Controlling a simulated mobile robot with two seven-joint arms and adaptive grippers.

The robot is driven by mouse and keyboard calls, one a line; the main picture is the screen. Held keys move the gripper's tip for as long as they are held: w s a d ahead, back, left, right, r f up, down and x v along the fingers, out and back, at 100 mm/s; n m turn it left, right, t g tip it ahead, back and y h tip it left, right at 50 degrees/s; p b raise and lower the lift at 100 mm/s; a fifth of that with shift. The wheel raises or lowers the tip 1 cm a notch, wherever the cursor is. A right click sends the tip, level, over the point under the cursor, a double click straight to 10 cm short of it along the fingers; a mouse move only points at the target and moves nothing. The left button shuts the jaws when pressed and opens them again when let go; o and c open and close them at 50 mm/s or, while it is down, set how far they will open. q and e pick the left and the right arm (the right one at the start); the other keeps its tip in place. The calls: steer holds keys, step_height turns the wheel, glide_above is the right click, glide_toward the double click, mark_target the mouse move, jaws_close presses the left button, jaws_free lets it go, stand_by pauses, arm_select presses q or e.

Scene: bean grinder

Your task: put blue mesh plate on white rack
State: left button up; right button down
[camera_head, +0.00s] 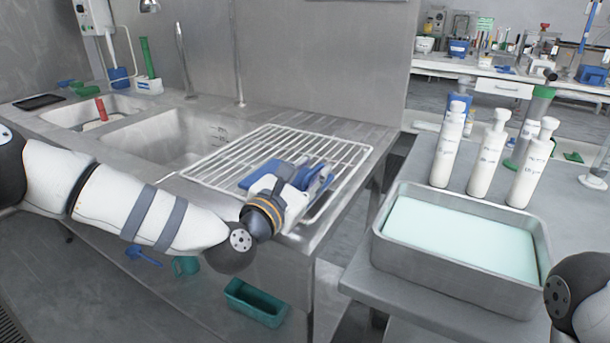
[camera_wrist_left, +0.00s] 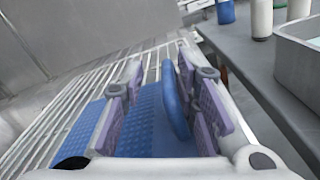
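The blue mesh plate (camera_head: 258,174) lies on the white wire rack (camera_head: 225,163), at the rack's front right part. In the left wrist view the plate (camera_wrist_left: 147,125) shows its dimpled blue surface and an upright blue handle (camera_wrist_left: 174,100). My left gripper (camera_head: 302,180) is over the plate; in the left wrist view its purple-grey fingers (camera_wrist_left: 160,100) stand apart, one on each side of the handle. The handle is nearer the right finger, and I see a gap on its left. The gripper hides part of the plate in the head view. My right gripper is not in view.
A steel double sink (camera_head: 160,137) is left of the rack. A side table on the right holds a metal tray of pale liquid (camera_head: 460,236) and white bottles (camera_head: 489,160). A gap separates the counters. A green bin (camera_head: 256,302) is below.

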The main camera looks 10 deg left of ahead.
arm_select(q)
steer(key=v, duration=1.2)
steer(key=shift+r+p, duration=0.2)
steer(key=shift+p, duration=0.1)
